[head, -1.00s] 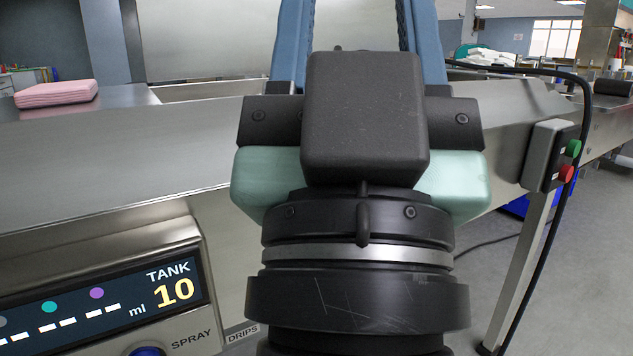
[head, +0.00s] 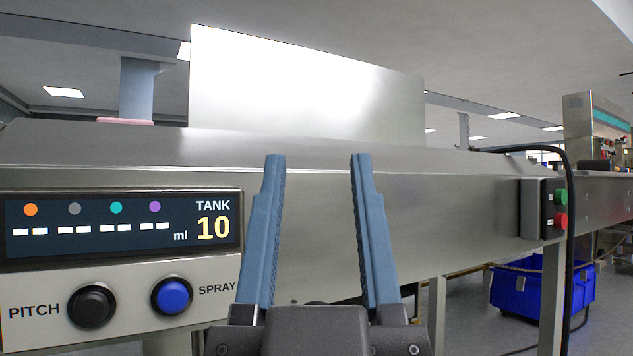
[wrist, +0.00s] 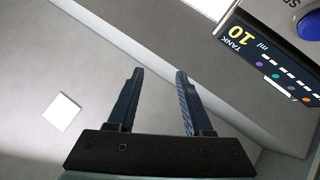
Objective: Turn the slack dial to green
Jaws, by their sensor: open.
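No dial labelled slack shows in either view. The machine's control panel (head: 120,340) is at the left of the head view. It carries a black knob (head: 92,306) labelled PITCH and a blue knob (head: 172,296) labelled SPRAY. Above them a dark display (head: 90,250) has orange, grey, teal and purple dots and reads TANK 10 ml. The display also shows in the wrist view (wrist: 262,62), with part of the blue knob (wrist: 309,26). My gripper (head: 318,160) is open and empty, right of the panel, before the plain steel front. Its fingers also show in the wrist view (wrist: 159,72).
A small box with green and red buttons (head: 545,208) is on the machine's right, with a black cable beside it. A blue crate (head: 541,292) stands on the floor at right.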

